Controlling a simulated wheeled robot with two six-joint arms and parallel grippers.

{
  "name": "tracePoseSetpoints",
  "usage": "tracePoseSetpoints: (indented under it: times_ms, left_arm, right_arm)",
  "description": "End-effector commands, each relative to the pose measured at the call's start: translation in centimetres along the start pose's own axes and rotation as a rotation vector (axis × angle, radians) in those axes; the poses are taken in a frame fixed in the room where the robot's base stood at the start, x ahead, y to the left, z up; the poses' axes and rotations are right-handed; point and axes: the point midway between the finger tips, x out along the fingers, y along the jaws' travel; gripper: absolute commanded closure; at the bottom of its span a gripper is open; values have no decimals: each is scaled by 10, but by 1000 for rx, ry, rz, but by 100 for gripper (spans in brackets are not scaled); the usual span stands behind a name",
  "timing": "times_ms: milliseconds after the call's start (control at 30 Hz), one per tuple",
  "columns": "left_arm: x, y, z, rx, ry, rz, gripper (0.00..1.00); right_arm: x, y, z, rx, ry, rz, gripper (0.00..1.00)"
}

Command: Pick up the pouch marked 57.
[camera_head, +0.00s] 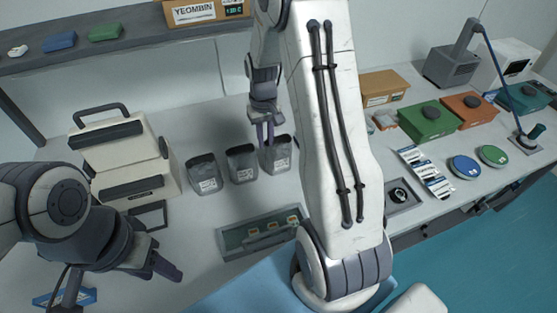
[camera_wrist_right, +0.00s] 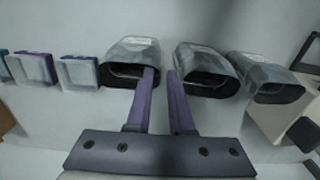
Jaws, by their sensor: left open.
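Three grey pouches with dark open mouths and white labels stand in a row on the table: a left pouch (camera_head: 205,177), a middle pouch (camera_head: 241,166) and a right pouch (camera_head: 281,158). The labels are too small to read, so I cannot tell which is 57. My right gripper (camera_head: 265,136) points down at the right pouch's upper left edge. In the right wrist view, my gripper (camera_wrist_right: 161,72) has its fingers apart with nothing between them, near the neighbouring mouths of two pouches (camera_wrist_right: 130,52) (camera_wrist_right: 200,62). My left gripper (camera_head: 168,265) is open and empty at lower left.
A cream machine (camera_head: 125,160) stands left of the pouches. A grey tray (camera_head: 235,243) with small yellowish items lies in front. Green (camera_head: 427,122) and orange (camera_head: 470,110) boxes stand at right. My right arm hides the table's middle.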

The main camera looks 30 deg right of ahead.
Motion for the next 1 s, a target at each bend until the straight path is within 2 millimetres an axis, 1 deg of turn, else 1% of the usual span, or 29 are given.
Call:
tracePoseSetpoints:
  times_ms: [33, 100, 267, 433, 500, 600, 700, 867, 900, 933, 1000]
  left_arm:
    - [-2, 0, 0, 0, 0, 0, 50]
    - [-3, 0, 0, 0, 0, 0, 50]
    - [-8, 1, 0, 0, 0, 0, 50]
    - [-20, 2, -1, -1, 0, 0, 50]
    - [-22, 2, -1, -1, 0, 0, 50]
    - [-23, 2, -1, -1, 0, 0, 50]
    - [-23, 2, -1, -1, 0, 0, 50]
    - [-23, 2, -1, -1, 0, 0, 50]
    - [-23, 2, -1, -1, 0, 0, 50]
    - [-23, 2, -1, -1, 0, 0, 50]
    - [-23, 2, -1, -1, 0, 0, 50]
  right_arm:
    - [6, 0, 1, 0, -4, 0, 80]
    - [13, 0, 1, 0, -4, 0, 80]
    - [23, 0, 0, 0, -4, -1, 80]
    - [44, 1, -2, 0, -5, -1, 80]
    - [55, 1, -3, 0, -4, -1, 80]
    - [65, 1, -3, 0, -2, -1, 80]
    - [68, 1, -3, 0, 0, 0, 80]
    - [68, 1, -4, 0, 1, 0, 80]
    - [68, 1, -4, 0, 1, 0, 88]
    - [68, 1, -4, 0, 1, 0, 99]
    - [68, 1, -4, 0, 0, 0, 100]
